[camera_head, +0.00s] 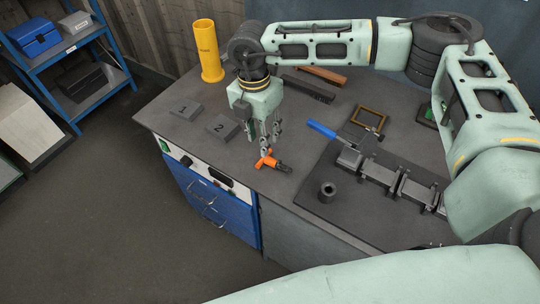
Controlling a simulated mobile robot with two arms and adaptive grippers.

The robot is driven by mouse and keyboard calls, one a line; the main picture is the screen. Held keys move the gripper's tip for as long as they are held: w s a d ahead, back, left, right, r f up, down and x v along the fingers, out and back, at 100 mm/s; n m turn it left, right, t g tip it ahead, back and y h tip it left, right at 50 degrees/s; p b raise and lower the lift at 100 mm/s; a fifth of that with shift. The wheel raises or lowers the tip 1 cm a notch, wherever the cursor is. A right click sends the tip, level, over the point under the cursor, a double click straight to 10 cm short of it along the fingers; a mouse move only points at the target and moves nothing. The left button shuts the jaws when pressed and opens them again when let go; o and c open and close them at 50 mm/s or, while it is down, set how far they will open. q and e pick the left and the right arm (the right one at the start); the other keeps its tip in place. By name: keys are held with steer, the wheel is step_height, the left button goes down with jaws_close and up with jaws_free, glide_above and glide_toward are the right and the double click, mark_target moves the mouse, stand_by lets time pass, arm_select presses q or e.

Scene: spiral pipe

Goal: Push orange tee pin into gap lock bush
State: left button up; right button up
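The orange tee pin (267,161) is near the table's front edge, directly below the fingertips of my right gripper (268,150). A dark cylindrical piece (284,168) adjoins its right side; I cannot tell whether it is part of the pin or the gap lock bush. The gripper points down, and its fingertips overlap the top of the pin in the picture. I cannot tell whether they are shut on it. A separate dark round bush with a hole (327,192) stands upright to the right, on the dark mat. My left gripper is not in view.
A clamp fixture with a blue handle (321,129) lies on the dark mat (365,217). Grey blocks marked 1 (186,108) and 2 (223,129) and a yellow cylinder (208,50) are at left. A brown frame (368,117) lies behind the fixture. Blue shelves (70,60) stand beyond.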

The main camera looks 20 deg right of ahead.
mark_target(269, 160)
steer(key=shift+w+d+f, duration=0.1)
steer(key=shift+d, duration=0.3)
steer(key=f+p, duration=0.3)
steer(key=f, duration=0.3)
steer(key=shift+a+f, duration=0.2)
steer(key=shift+f, duration=0.4)
jaws_close()
